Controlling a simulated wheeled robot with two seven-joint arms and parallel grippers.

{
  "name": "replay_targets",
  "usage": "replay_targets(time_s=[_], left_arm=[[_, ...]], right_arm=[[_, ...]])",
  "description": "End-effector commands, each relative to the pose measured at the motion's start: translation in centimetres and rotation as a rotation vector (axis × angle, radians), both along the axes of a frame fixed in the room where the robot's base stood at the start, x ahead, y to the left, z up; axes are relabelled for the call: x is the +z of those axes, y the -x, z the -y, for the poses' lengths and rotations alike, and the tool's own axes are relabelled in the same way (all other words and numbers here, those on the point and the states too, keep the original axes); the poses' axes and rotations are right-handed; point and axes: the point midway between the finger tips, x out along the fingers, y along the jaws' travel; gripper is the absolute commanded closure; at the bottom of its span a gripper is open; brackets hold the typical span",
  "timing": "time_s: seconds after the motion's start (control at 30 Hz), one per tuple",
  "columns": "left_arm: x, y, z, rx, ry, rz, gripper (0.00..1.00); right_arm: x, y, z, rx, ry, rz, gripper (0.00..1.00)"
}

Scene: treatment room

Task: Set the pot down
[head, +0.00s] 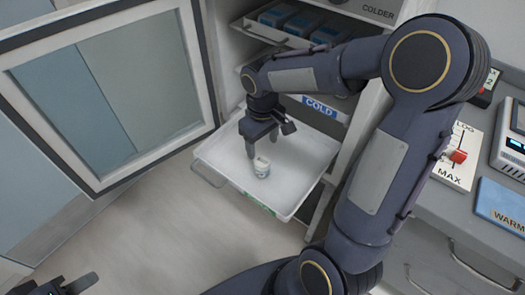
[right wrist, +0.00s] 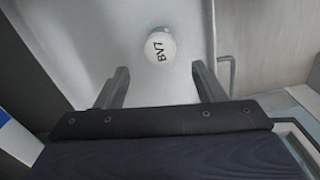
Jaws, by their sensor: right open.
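The pot (head: 262,168) is small and white and stands in the pulled-out white drawer (head: 310,165) of the cold cabinet. In the right wrist view the pot (right wrist: 161,47) shows a round white top marked BV7. My right gripper (head: 263,146) is over the drawer, pointing down, close to the pot. Its two fingers (right wrist: 159,70) are spread, with nothing held between them, and the pot lies just beyond the tips. My left gripper (head: 72,285) shows only in part at the bottom left corner; its jaws are unclear.
The cabinet's glass door (head: 112,95) stands open at the left. A shelf with blue packs (head: 278,15) is above the drawer, and a blue COLD label (head: 319,106) is behind my wrist. A counter with a red-knobbed slider (head: 457,156) and a WARM pad (head: 502,204) is at right.

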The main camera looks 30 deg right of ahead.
Motion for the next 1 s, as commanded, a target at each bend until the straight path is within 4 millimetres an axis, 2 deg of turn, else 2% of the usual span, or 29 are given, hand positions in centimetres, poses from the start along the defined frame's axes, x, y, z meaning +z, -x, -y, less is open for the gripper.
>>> replay_targets(time_s=[0.03,0.17,0.27,0.37,0.5,0.6,0.7,0.83,1.0], left_arm=[[0.2,0.0,0.0,0.0,0.0,0.0,0.64],[0.4,0.0,0.0,0.0,0.0,0.0,0.64],[0.4,0.0,0.0,0.0,0.0,0.0,0.64],[0.4,0.0,0.0,0.0,0.0,0.0,0.64],[0.4,0.0,0.0,0.0,0.0,0.0,0.64],[0.4,0.0,0.0,0.0,0.0,0.0,0.64],[0.4,0.0,0.0,0.0,0.0,0.0,0.64],[0.4,0.0,0.0,0.0,0.0,0.0,0.64],[0.4,0.0,0.0,0.0,0.0,0.0,0.64]], right_arm=[[0.8,-0.1,0.0,0.0,0.0,0.002,0.37],[1.9,0.1,0.0,-0.002,-0.002,0.004,0.37],[3.0,1.1,0.0,-0.023,-0.019,0.025,0.37],[4.7,3.6,0.0,-0.073,-0.066,0.08,0.37],[6.9,8.7,-0.7,-0.177,-0.173,0.191,0.37],[7.6,12.0,-1.7,-0.247,-0.256,0.272,0.37],[7.7,14.5,-2.7,-0.305,-0.328,0.341,0.37],[7.5,16.4,-3.7,-0.353,-0.393,0.402,0.37],[7.3,17.2,-4.3,-0.374,-0.425,0.428,0.37]])
